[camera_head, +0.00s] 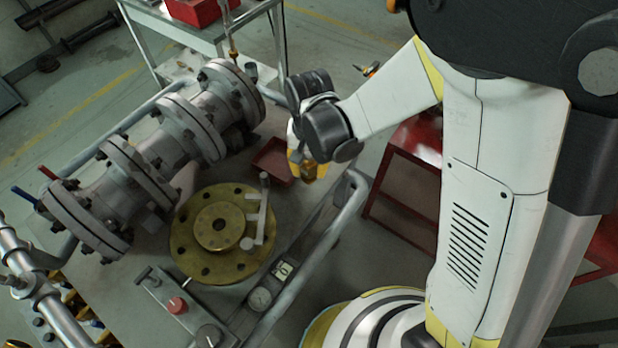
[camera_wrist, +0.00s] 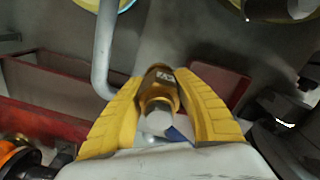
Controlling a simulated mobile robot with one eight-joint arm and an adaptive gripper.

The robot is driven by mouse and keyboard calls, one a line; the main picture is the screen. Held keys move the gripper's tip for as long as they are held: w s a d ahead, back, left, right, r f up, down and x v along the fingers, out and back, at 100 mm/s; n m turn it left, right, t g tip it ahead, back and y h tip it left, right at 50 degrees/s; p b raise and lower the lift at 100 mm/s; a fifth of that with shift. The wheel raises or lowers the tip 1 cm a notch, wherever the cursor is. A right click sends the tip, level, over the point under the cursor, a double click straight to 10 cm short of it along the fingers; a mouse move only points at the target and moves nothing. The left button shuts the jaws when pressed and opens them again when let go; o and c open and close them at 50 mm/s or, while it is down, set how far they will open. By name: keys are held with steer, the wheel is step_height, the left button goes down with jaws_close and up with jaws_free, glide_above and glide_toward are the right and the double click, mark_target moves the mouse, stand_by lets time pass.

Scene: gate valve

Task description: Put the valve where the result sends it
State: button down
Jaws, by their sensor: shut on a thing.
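My gripper (camera_head: 303,165) has yellow fingers shut on a small brass valve (camera_head: 309,173), held above the right side of the bench. In the wrist view the gripper (camera_wrist: 160,80) has one finger on each side of the valve (camera_wrist: 160,80). The valve has a dark label and a pale hexagonal end facing the camera. A round brass fixture (camera_head: 192,244) with a clamp arm stands on the bench, left of and below my gripper, with nothing seen held in it.
A dark red tray (camera_head: 272,161) lies on the bench just left of my gripper. Large grey flanged pipework (camera_head: 165,155) stands at the left. A bent rail (camera_head: 325,240) edges the bench's right. A red cart (camera_head: 405,175) stands right; a red bin (camera_head: 197,10) is at the back.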

mark_target(309, 178)
steer(key=shift+f+b, duration=0.9)
steer(key=shift+f, duration=1)
steer(key=shift+f, duration=0.2)
steer(key=c, duration=1.1)
jaws_free()
steer(key=shift+o, duration=0.3)
steer(key=shift+r, duration=0.1)
